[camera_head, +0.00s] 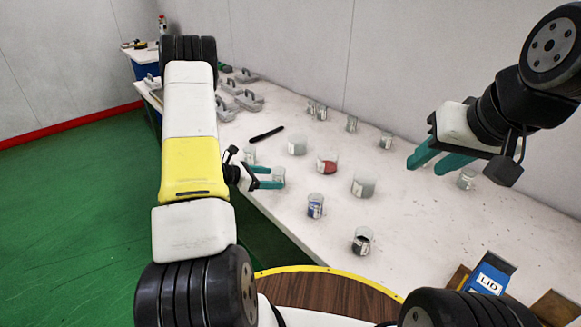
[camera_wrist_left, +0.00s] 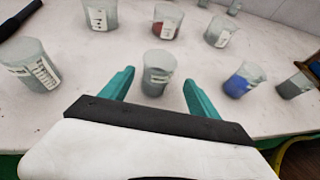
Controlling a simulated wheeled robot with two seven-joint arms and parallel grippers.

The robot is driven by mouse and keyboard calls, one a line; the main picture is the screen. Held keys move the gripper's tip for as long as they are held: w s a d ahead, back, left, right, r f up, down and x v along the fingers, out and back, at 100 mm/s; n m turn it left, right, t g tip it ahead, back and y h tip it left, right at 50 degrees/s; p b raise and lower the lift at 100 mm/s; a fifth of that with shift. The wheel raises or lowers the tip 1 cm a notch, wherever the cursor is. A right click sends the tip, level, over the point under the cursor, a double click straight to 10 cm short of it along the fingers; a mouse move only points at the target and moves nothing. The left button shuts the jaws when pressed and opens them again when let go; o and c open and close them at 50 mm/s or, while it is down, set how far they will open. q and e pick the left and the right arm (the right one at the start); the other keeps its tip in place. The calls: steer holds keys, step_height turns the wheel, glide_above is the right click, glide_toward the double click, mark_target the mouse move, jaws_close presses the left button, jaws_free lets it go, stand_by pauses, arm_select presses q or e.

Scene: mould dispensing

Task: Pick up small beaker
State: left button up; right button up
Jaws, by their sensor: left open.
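A small clear beaker (camera_head: 279,176) with grey contents and a label stands upright near the table's left edge. In the left wrist view the small beaker (camera_wrist_left: 158,72) appears between the two teal fingertips. My left gripper (camera_head: 269,178) is open, its fingers reaching towards this beaker from the left. In the left wrist view, gaps show between the beaker and both fingers of the left gripper (camera_wrist_left: 158,84). My right gripper (camera_head: 426,169) hangs above the table's right part, its two teal fingers apart with nothing between them.
Around it stand beakers with red (camera_head: 327,165), blue (camera_head: 315,206) and dark (camera_head: 362,241) contents, and a larger grey one (camera_head: 364,186). A black stick (camera_head: 266,134) lies behind. Grey moulds (camera_head: 246,99) sit at the far end. A blue LID box (camera_head: 491,272) stands front right.

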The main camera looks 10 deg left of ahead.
mark_target(284, 169)
arm_select(q)
steer(key=x, duration=0.7)
steer(key=shift+w+a+r, duration=0.1)
steer(key=shift+w+r, duration=0.1)
steer(key=shift+w, duration=0.1)
steer(key=c, duration=1.5)
steer(key=shift+r, duration=0.1)
steer(key=shift+r, duration=0.5)
step_height(284, 169, up, 2)
steer(key=shift+r, duration=0.1)
steer(key=s+a+r, duration=0.1)
steer(key=s+a, duration=0.1)
steer(key=s, duration=0.6)
steer(key=s+a+r, duration=0.1)
steer(key=s+a, duration=0.1)
steer(key=s, duration=0.5)
step_height(284, 169, up, 10)
steer(key=shift+s+f, duration=0.15)
steer(key=shift+s, duration=0.1)
